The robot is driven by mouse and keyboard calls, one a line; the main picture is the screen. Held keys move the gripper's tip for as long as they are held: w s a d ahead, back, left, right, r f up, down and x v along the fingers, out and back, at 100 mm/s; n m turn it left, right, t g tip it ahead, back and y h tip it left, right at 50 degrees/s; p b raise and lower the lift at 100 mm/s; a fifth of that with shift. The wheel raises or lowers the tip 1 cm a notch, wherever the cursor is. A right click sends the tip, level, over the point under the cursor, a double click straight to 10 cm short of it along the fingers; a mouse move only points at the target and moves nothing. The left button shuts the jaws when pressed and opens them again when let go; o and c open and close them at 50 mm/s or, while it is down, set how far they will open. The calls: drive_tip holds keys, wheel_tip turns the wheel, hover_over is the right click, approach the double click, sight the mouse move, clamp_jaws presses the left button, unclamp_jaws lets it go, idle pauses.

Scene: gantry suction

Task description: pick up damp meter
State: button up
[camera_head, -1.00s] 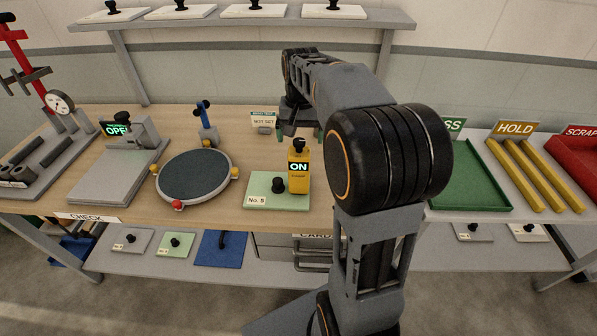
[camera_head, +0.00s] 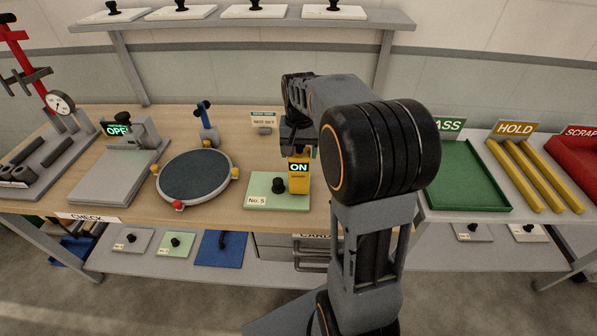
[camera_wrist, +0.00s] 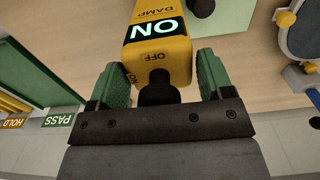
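The damp meter is a yellow upright box (camera_head: 299,184) with a lit ON display and a black knob on top. It stands at the right end of a pale green No. 5 plate (camera_head: 258,188) on the bench. In the wrist view the meter (camera_wrist: 160,52) shows DAMP and OFF lettering. My gripper (camera_wrist: 160,72) is open, its green fingers on either side of the black knob (camera_wrist: 158,90), with gaps visible on both sides. In the head view my gripper is just above the meter and hides its top.
A black knob (camera_head: 278,185) rises from the plate beside the meter. A round grey turntable (camera_head: 195,176) is to the left. A green PASS tray (camera_head: 468,203), yellow HOLD rails (camera_head: 528,175) and a red SCRAP tray (camera_head: 582,160) are to the right. A shelf (camera_head: 240,22) runs above the bench.

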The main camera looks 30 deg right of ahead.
clamp_jaws()
drive_tip(key=shift+r, duration=0.1)
idle(0.4)
